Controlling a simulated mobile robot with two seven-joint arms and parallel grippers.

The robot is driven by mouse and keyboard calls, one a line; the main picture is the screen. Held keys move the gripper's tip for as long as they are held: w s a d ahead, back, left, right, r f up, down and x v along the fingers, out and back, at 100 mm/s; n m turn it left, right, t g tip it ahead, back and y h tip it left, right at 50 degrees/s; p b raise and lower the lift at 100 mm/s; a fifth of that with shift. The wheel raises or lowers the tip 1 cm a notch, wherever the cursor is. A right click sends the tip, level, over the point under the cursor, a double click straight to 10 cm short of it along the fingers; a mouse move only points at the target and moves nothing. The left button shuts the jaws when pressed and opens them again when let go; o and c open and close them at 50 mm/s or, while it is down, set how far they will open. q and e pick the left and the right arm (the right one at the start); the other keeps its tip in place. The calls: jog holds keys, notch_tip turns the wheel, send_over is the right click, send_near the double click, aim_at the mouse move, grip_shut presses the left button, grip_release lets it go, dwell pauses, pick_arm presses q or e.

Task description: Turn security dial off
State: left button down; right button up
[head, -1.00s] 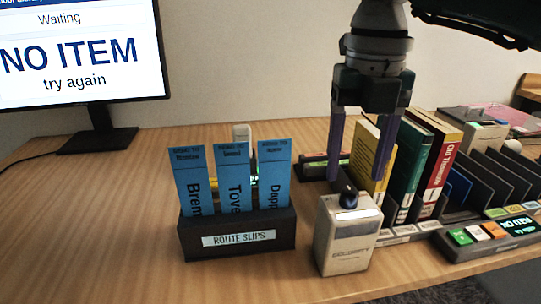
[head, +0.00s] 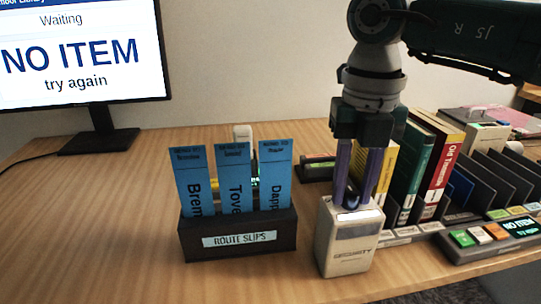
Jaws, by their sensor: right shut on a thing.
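The security box (head: 343,252) is a cream block standing near the front of the table, right of the route slips holder. Its dark dial (head: 350,200) is on top, mostly hidden between my fingers. My right gripper (head: 357,204) points straight down over the box, its two purple fingers shut on the dial from both sides. Which way the dial is turned cannot be told. My left gripper is not in view.
The black route slips holder (head: 238,241) with blue slips stands just left of the box. Upright books (head: 415,165), dark dividers and a button panel (head: 490,240) crowd the right. A monitor (head: 85,55) stands back left. The table's left front is clear.

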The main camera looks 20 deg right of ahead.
grip_shut()
jog(key=shift+n, duration=0.3)
jog(key=n+b, duration=0.1)
jog(key=n, duration=0.6)
jog(key=shift+b, duration=0.35)
jog(key=n, duration=0.3)
jog(key=shift+b, duration=0.35)
jog(key=shift+n, duration=0.4)
